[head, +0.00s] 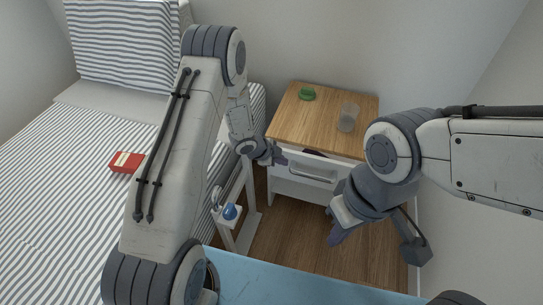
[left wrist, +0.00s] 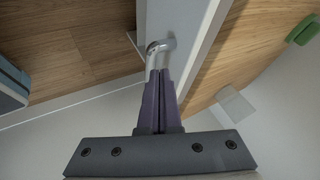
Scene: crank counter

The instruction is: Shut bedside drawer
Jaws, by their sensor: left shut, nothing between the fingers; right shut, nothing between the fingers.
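The white bedside drawer (head: 322,164) sits under the wooden top of the nightstand (head: 310,123). It stands out a little, with a dark strip of its inside showing behind the front. Its metal handle (head: 312,176) runs across the front; one end of the handle shows in the left wrist view (left wrist: 160,46). My left gripper (head: 282,160) is shut and empty at the left end of the drawer front. In the left wrist view its fingertips (left wrist: 159,74) are right at the handle end; I cannot tell if they touch. My right gripper (head: 333,240) is shut and empty, low in front of the nightstand.
A green object (head: 307,94) and a clear cup (head: 348,117) stand on the nightstand top. A bed (head: 75,150) with a red box (head: 125,162) is at the left. A white stand with a blue object (head: 230,211) is near my left arm. A wall borders the right.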

